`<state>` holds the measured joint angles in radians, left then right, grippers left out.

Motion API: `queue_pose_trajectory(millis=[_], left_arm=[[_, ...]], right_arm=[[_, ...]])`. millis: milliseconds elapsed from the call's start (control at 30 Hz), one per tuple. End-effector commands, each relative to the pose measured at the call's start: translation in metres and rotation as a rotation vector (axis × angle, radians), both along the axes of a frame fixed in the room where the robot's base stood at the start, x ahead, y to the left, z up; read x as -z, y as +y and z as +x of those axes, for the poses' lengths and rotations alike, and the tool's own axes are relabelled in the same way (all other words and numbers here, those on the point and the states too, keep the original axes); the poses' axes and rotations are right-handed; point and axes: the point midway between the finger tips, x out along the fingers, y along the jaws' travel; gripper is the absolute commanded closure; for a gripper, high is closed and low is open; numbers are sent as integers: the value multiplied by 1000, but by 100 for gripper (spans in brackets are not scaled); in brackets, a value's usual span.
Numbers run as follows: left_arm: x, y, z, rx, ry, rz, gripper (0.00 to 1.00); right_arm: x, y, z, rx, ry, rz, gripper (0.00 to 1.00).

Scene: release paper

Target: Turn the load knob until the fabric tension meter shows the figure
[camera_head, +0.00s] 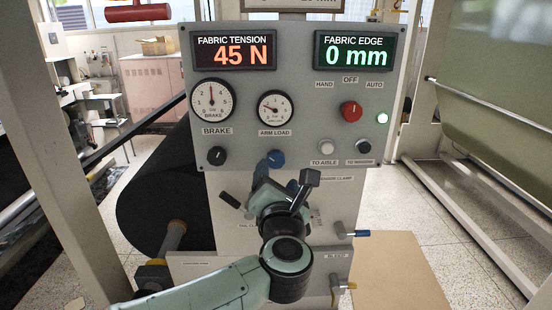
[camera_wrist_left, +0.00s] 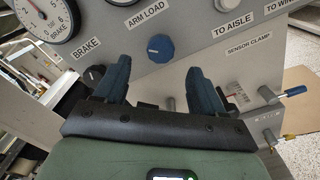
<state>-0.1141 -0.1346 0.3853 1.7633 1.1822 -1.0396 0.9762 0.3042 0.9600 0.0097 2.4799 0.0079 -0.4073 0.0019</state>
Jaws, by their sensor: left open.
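The blue knob (camera_head: 274,158) sits on the grey panel below the arm load gauge (camera_head: 274,107); in the wrist view the knob (camera_wrist_left: 160,48) shows under the ARM LOAD label. The fabric tension meter (camera_head: 234,52) reads 45 N in orange. My left gripper (camera_head: 285,180) is in front of the panel, just below the blue knob. In the wrist view the left gripper (camera_wrist_left: 157,72) is open, with the knob beyond and between its fingertips; it looks apart from them. My right gripper is not in view.
The fabric edge display (camera_head: 353,55) reads 0 mm. A black brake knob (camera_head: 216,156), brake gauge (camera_head: 212,101), red selector (camera_head: 351,111) and two buttons (camera_head: 323,147) (camera_head: 364,146) are on the panel. Blue-handled valve (camera_head: 352,233) sticks out lower right. A black roll (camera_head: 160,190) stands left.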

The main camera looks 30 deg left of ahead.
Motion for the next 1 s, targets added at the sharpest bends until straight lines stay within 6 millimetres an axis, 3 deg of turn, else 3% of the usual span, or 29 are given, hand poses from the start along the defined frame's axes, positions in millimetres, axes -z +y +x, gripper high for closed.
queue_pose_trajectory(millis=[200,400,867,1000], left_arm=[[0,25,42,-1,2,2,30],[0,41,68,0,2,3,30],[0,48,79,2,2,5,30],[0,48,79,2,2,5,73]], right_arm=[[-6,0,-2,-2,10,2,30],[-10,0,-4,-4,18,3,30],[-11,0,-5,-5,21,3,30],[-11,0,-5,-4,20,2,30]])
